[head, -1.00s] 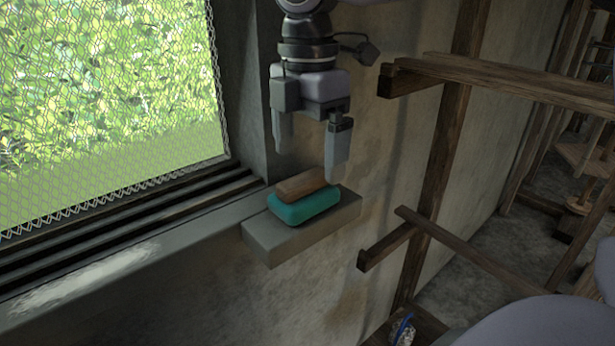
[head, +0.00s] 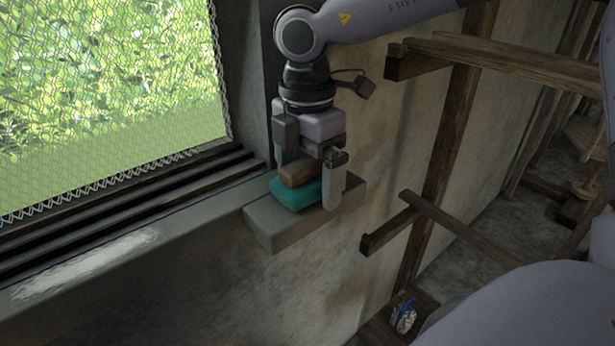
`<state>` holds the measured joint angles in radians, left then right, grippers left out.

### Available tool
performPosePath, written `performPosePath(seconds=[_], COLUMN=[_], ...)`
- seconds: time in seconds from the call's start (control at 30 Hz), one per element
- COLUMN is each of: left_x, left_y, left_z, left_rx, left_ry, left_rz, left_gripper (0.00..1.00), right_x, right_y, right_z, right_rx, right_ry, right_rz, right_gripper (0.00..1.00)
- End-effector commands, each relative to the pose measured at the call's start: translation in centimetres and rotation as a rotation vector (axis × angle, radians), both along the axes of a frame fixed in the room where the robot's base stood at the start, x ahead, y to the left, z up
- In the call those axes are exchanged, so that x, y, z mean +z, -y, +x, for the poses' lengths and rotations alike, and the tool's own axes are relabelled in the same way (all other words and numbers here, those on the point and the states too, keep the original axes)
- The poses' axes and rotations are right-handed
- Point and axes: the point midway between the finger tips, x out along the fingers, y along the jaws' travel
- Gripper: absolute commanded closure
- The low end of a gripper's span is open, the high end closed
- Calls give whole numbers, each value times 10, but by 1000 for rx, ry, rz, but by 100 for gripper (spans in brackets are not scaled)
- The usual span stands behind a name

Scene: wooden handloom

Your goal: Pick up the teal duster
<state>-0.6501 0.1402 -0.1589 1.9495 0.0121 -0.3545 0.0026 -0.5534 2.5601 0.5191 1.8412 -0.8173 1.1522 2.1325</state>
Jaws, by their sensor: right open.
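The teal duster (head: 297,194) lies on a small grey ledge (head: 272,229) that juts from the window sill. It has a brown wooden back (head: 303,174) on top and a teal pad below. My right gripper (head: 313,182) points down over the duster and is open. One finger shows in front of the duster's right end; the other is at its far left side and partly hidden behind it. I cannot tell whether the fingers touch the duster. My left gripper is not in view.
A mesh-covered window (head: 110,100) with a dark grooved sill is at the left. Wooden loom beams (head: 445,150) stand to the right of the ledge, with a crossbar (head: 500,65) reaching out near my right arm. The wall below the ledge is clear.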

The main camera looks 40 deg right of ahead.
Motion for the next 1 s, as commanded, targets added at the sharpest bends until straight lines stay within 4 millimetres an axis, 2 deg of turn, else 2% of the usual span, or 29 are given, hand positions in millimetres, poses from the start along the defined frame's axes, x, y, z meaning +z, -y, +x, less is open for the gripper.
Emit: performPosePath(seconds=[0.07, 0.2, 0.23, 0.27, 0.67, 0.87, 1.0], left_x=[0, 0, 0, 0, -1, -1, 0], left_y=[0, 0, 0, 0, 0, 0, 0], left_z=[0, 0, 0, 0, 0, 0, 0], left_rx=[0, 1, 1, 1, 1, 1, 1], left_ry=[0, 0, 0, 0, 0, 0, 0], left_rz=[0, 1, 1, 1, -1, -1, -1], left_gripper=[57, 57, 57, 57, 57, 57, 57], right_x=[0, 0, 0, 0, 3, 23, 48], right_y=[0, 0, 0, 0, 0, 0, 0], right_z=[0, 0, 0, 0, 0, 1, 1], right_rx=[0, 0, 0, 0, -1, -2, -1], right_ry=[0, 0, 0, 0, 0, 4, 5], right_rz=[0, 0, 0, 0, 0, 0, 1], right_gripper=[1, 47, 56, 62, 62, 62, 62])
